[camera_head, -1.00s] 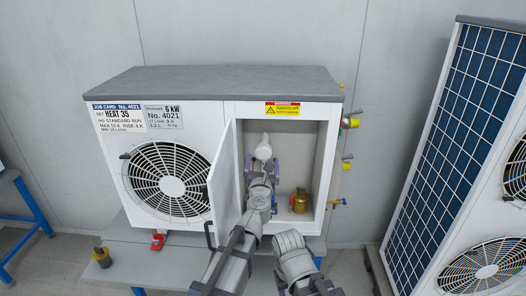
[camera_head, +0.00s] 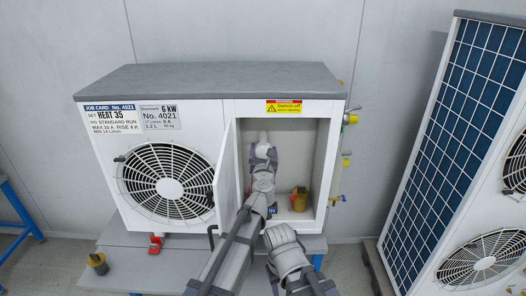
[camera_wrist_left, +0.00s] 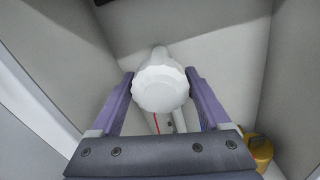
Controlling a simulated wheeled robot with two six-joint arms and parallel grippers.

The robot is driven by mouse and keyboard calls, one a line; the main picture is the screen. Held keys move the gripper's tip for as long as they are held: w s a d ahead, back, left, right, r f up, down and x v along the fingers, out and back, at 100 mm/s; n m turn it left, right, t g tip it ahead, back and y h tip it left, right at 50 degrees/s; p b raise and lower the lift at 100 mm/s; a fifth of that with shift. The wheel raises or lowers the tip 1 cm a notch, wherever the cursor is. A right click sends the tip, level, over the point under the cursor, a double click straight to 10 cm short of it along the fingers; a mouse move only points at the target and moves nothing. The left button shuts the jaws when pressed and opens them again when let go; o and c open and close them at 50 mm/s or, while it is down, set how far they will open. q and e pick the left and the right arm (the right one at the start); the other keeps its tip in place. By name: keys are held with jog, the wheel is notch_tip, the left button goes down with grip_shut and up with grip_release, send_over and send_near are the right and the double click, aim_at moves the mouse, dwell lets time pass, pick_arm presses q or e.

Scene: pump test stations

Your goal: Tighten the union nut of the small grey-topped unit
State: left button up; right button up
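The small grey-topped unit (camera_head: 200,82) stands on a bench with its right-hand compartment open. Inside, a white round part with a scalloped rim, which looks like the union nut (camera_wrist_left: 160,88), sits on a pale pipe at the back; only a bit of white shows above my fingers in the head view. My left gripper (camera_head: 263,152) is in the compartment. In the wrist view its two purple fingers (camera_wrist_left: 160,92) stand apart on either side of the white part; I cannot tell whether they touch it. My right gripper's fingers are not in view.
The open door (camera_head: 226,172) stands close left of my left arm. A brass fitting (camera_head: 300,199) is on the compartment floor to the right. Yellow-capped valves (camera_head: 350,119) stick out of the unit's right side. A taller unit with a blue panel (camera_head: 455,130) stands at right.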

pick_arm(q)
jog(key=c, duration=0.9)
jog(key=shift+c, duration=0.2)
jog(key=shift+m, duration=0.3)
jog(key=m, duration=1.2)
jog(key=shift+m, duration=0.4)
jog(key=shift+s+m, duration=0.1)
jog(key=shift+m, duration=1.8)
